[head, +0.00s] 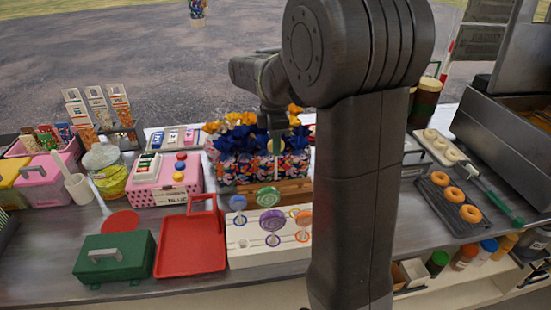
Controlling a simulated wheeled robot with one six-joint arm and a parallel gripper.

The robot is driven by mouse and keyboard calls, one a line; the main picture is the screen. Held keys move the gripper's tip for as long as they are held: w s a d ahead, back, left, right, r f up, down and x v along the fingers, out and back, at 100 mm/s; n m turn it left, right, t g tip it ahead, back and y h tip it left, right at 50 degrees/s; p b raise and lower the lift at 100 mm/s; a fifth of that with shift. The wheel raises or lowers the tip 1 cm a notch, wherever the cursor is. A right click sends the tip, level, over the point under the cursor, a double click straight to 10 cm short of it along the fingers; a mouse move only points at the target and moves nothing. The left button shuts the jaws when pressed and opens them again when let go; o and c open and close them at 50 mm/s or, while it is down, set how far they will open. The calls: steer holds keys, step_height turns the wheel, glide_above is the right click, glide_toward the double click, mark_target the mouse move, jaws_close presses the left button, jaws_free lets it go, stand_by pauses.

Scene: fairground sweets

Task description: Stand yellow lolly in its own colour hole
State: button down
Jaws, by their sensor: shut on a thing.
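My gripper (276,143) points down over the blue and orange bows behind the lolly stand. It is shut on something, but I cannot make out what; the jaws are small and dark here. The pale lolly stand (238,258) has holes with coloured rings. I see no clear yellow lolly. My arm hides the stand's right end, so the yellow hole cannot be told.
A red tray (190,248) and a green box (114,257) lie left of the stand. A patterned box (232,172) with bows stands behind it. A pink crate (165,190) is further left. Doughnuts on a dark rack (447,205) are on the right.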

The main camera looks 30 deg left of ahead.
steer(key=shift+r, duration=0.75)
